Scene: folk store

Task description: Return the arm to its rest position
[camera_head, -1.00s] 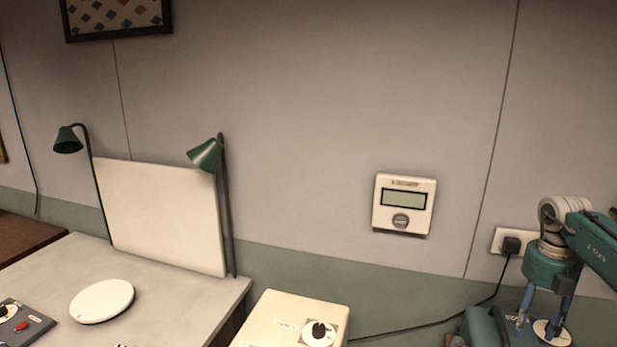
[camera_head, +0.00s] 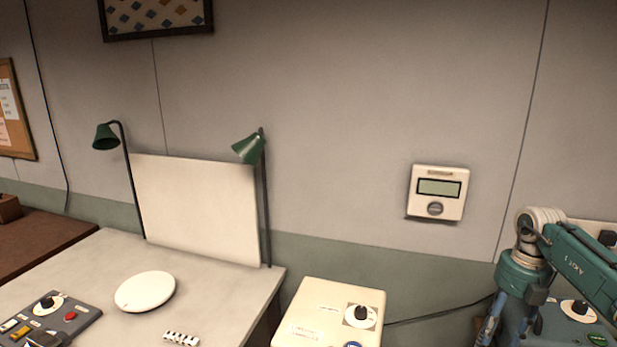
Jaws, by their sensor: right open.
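My right arm comes in from the right edge, a green arm with a pale ribbed joint. My right gripper (camera_head: 488,334) hangs at its lower end near the bottom edge, partly cut off by the frame. Its fingers look blue and point down, and I see nothing held between them. It is to the right of the cream box (camera_head: 330,310) and apart from it. My left gripper is not in view.
A grey table (camera_head: 215,290) holds a white disc (camera_head: 146,291), a control panel (camera_head: 50,318), a white board (camera_head: 196,208) and two green lamps (camera_head: 248,148). A wall device (camera_head: 438,192) hangs right of centre. A green machine with a dial (camera_head: 578,310) stands under my right arm.

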